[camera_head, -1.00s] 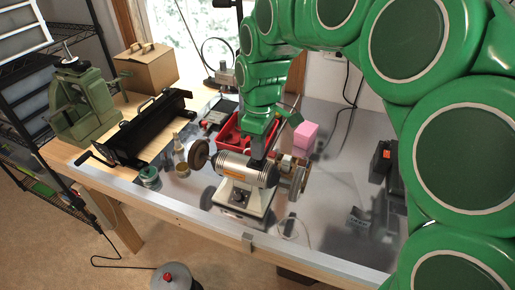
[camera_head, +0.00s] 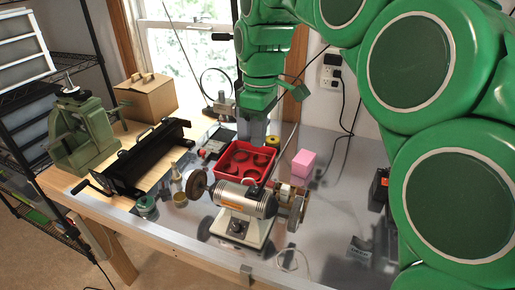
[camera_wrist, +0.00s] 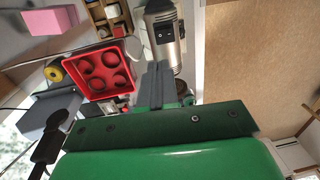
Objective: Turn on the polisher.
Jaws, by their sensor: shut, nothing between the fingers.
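The polisher (camera_head: 246,199) is a silver bench motor on a pale base, with a wheel at each end. It stands upright near the front of the bench. A dark round control (camera_head: 238,228) is on the front of its base. In the wrist view the motor body (camera_wrist: 163,40) shows beyond the fingertips. My gripper (camera_head: 253,143) is shut and empty, up behind the polisher and above the back of the red tray. Its grey fingers also show in the wrist view (camera_wrist: 155,68). The polisher's front control cannot be made out in the wrist view.
A red tray (camera_head: 245,176) with round recesses lies behind the polisher, with a pink block (camera_head: 304,163) to its right. A black sheet-metal tool (camera_head: 145,160) and green machine (camera_head: 80,130) stand at left. The bench's front edge (camera_head: 180,236) runs close before the polisher.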

